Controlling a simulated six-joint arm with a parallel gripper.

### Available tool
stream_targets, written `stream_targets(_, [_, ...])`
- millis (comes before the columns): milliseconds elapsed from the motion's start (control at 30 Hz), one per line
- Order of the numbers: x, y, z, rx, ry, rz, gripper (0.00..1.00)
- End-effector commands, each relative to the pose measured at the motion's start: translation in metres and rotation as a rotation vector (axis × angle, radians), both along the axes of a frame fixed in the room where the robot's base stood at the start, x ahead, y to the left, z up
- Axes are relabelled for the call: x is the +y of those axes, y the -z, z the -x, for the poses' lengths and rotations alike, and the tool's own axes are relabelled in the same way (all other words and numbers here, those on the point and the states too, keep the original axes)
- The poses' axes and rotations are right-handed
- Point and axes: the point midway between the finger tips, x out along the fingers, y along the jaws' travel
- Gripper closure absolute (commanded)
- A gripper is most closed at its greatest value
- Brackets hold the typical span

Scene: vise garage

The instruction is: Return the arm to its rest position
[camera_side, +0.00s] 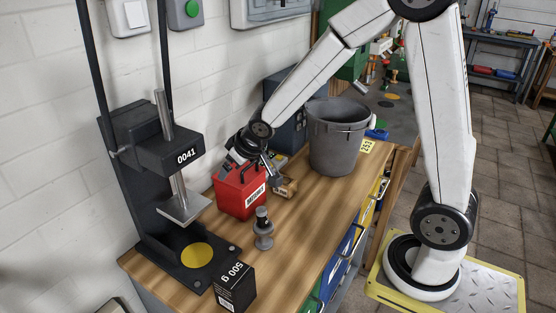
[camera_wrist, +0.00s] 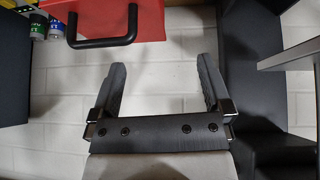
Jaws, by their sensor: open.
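My arm reaches over the workbench (camera_side: 300,215), and my gripper (camera_side: 246,160) is near the top of a red box (camera_side: 232,196) with a white label. In the wrist view my gripper (camera_wrist: 163,75) has its two dark fingers spread apart with nothing between them, only the white wall behind. The red box (camera_wrist: 150,18) and its black handle (camera_wrist: 105,42) show at the top of that view, apart from the fingers. In the side view my gripper partly covers the box's top.
A black press (camera_side: 150,155) marked 0041 stands left, with a yellow disc (camera_side: 196,255) on its base. A black 500 g box (camera_side: 235,288) and a grey metal piece (camera_side: 263,236) stand in front. A grey bucket (camera_side: 337,140) stands right of my gripper. The white wall (camera_side: 215,80) is close behind.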

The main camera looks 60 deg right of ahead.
Motion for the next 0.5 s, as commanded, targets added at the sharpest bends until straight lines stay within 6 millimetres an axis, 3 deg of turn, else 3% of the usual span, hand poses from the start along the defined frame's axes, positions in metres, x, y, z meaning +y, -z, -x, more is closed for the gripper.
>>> stream_targets(300, [0.021,0.023,0.111,0.268,0.033,-0.055,0.00])
stream_targets(500, [0.027,0.034,0.154,0.356,0.006,-0.064,0.00])
